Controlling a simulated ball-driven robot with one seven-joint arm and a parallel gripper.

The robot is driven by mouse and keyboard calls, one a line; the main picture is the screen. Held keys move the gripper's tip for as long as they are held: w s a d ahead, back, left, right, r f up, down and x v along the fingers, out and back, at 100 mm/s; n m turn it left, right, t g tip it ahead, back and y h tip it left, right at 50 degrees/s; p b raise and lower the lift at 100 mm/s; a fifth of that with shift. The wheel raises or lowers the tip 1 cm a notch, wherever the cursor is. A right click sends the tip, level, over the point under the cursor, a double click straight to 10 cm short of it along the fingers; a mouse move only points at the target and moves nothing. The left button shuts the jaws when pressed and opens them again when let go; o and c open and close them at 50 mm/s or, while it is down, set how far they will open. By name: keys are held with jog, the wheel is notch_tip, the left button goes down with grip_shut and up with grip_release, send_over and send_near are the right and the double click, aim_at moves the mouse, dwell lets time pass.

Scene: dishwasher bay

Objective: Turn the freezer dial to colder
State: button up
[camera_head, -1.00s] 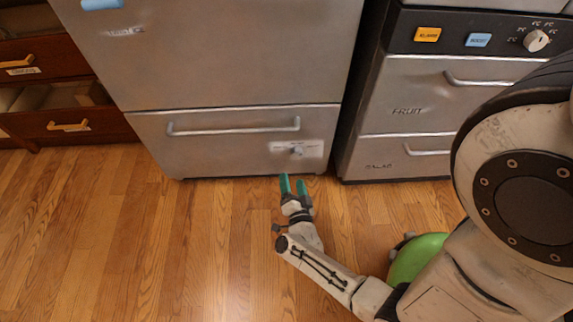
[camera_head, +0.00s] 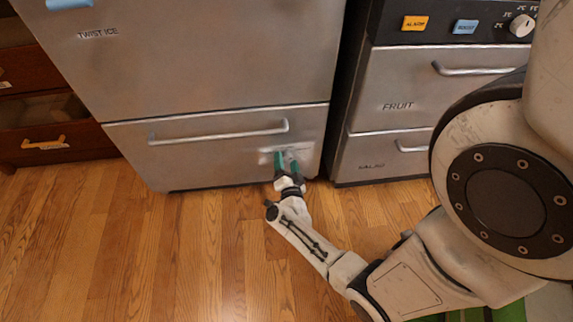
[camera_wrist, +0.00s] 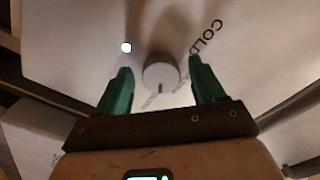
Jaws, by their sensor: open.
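The freezer dial (camera_wrist: 160,73) is a round pale knob on a light panel, with a dark pointer mark at its lower edge in the wrist view. The letters "COLD" (camera_wrist: 207,36) are printed to its upper right. My gripper (camera_wrist: 160,88) is open, with one green finger on each side of the dial. I cannot tell whether either finger touches it. In the head view my gripper (camera_head: 286,158) is at the freezer drawer's dial panel (camera_head: 265,158), and its fingers mostly hide the dial there.
The freezer drawer (camera_head: 215,160) has a long bar handle (camera_head: 220,133) above the panel. To the right are the fruit drawer (camera_head: 410,95) and another dial (camera_head: 521,26) high up. A wooden drawer unit (camera_head: 45,140) stands at left. The wooden floor (camera_head: 150,250) is clear.

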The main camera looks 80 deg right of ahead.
jog(key=shift+d, duration=0.1)
jog(key=shift+c, duration=0.3)
jog(key=c, duration=1)
jog(key=shift+r+n+p, duration=0.1)
jog(key=shift+n+p, duration=0.2)
jog(key=shift+n, duration=0.1)
jog(key=n+p, duration=0.2)
jog(key=n, duration=0.2)
jog(key=shift+n+p, duration=0.3)
jog(key=shift+n, duration=0.1)
jog(key=n+p, duration=0.2)
jog(key=n, duration=0.4)
jog(key=shift+s, duration=0.15)
jog(key=shift+n, duration=0.3)
jog(key=o, duration=1.1)
jog(key=shift+c, duration=0.2)
